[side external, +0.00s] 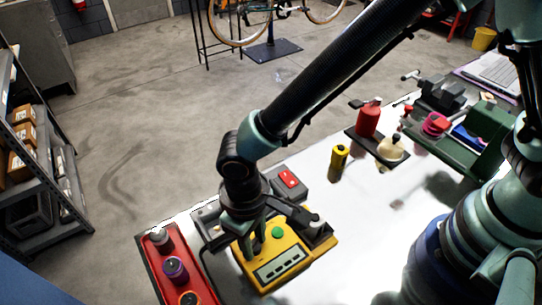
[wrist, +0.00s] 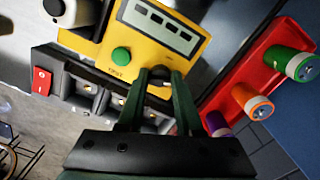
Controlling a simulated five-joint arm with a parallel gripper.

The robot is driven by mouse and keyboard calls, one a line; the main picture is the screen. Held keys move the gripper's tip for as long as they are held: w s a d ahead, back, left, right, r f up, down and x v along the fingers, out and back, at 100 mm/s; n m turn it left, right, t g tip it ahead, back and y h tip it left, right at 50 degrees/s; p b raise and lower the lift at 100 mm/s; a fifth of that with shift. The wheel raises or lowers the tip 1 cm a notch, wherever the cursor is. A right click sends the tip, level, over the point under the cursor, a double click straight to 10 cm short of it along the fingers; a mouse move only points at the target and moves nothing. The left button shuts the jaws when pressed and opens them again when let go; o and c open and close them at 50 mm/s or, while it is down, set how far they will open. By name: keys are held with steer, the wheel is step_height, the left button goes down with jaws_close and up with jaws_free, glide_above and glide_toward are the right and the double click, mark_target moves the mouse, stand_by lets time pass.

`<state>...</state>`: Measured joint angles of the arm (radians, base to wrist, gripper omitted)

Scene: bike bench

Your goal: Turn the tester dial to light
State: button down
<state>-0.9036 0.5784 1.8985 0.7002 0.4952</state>
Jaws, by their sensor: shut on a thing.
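The yellow tester (side external: 272,265) lies on the white bench top, with a striped display panel and a green button (side external: 278,232). In the wrist view the tester (wrist: 190,58) shows its display at the top and the green button left of my fingers. My gripper (wrist: 160,78) points down at the tester's edge, its dark green fingers shut on the dial (wrist: 160,87). The dial is mostly hidden between the fingertips, and I cannot read its setting. In the side view my gripper (side external: 258,242) stands over the tester and hides the dial.
A red tray (side external: 152,272) with several coloured cells stands beside the tester. A grey unit with a red switch (side external: 290,179) sits behind it. A yellow cylinder (side external: 339,158) and a red bottle (side external: 368,118) stand farther right. Clear bench lies right of the tester.

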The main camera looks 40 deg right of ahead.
steer(key=shift+a, duration=0.25)
steer(key=c, duration=0.6)
jaws_free()
steer(key=shift+d, duration=0.1)
steer(key=shift+r, duration=0.1)
step_height(320, 180, up, 12)
steer(key=shift+w+f, duration=0.1)
